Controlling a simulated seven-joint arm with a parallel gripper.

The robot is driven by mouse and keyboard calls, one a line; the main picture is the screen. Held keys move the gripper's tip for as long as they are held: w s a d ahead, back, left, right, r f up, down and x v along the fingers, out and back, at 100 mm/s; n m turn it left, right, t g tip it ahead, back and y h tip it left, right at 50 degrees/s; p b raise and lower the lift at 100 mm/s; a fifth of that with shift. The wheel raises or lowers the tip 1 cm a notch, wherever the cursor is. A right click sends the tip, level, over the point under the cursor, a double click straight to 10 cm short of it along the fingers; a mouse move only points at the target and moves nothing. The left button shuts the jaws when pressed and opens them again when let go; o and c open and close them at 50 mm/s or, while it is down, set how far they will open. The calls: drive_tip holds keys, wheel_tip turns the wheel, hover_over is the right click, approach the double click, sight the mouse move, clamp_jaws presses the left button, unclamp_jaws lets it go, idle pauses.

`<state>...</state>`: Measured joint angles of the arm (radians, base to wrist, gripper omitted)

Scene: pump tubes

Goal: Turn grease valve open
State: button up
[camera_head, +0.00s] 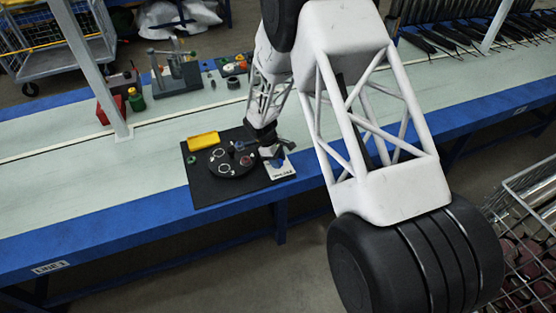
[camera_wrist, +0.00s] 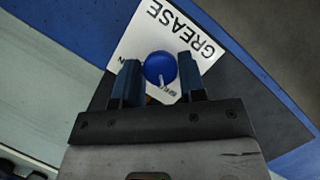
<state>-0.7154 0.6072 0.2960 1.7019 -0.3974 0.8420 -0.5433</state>
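The grease valve is a round blue knob (camera_wrist: 159,68) on a white plate (camera_wrist: 150,35) printed "GREASE", with smaller lettering partly covered. A pale pointer mark shows on the knob's near side. In the wrist view my gripper (camera_wrist: 158,60) has one dark blue finger on each side of the knob, very close to its edges. I cannot tell whether the fingers press on it. In the head view the white plate (camera_head: 282,169) lies at the right of a black board, and my gripper (camera_head: 271,150) is over it, partly hiding the knob.
The black board (camera_head: 205,186) carries a dark round disc with rings and a yellow tray (camera_head: 203,141). It sits near the front edge of the blue-edged bench (camera_head: 100,232). A red box (camera_head: 104,112) and a fixture (camera_head: 177,75) stand farther back. Bench left of the board is clear.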

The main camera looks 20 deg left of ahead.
drive_tip(key=c, duration=0.4)
drive_tip(key=shift+m, duration=0.4)
drive_tip(key=m+g, duration=0.1)
drive_tip(key=m, duration=0.2)
drive_tip(key=shift+w+g, duration=0.15)
drive_tip(key=shift+g, duration=0.15)
drive_tip(key=m+g+y, duration=0.1)
drive_tip(key=m, duration=0.3)
drive_tip(key=shift+d+m, duration=0.1)
drive_tip(key=shift+m, duration=0.3)
drive_tip(key=m, duration=0.2)
drive_tip(key=m+g+y, duration=0.1)
drive_tip(key=m, duration=0.1)
drive_tip(key=shift+w+d+m+g+y, duration=0.1)
drive_tip(key=shift+w+m+g+y, duration=0.05)
drive_tip(key=shift+m+g+y, duration=0.15)
drive_tip(key=m+y, duration=0.1)
drive_tip(key=m, duration=0.3)
drive_tip(key=shift+m+y, duration=0.4)
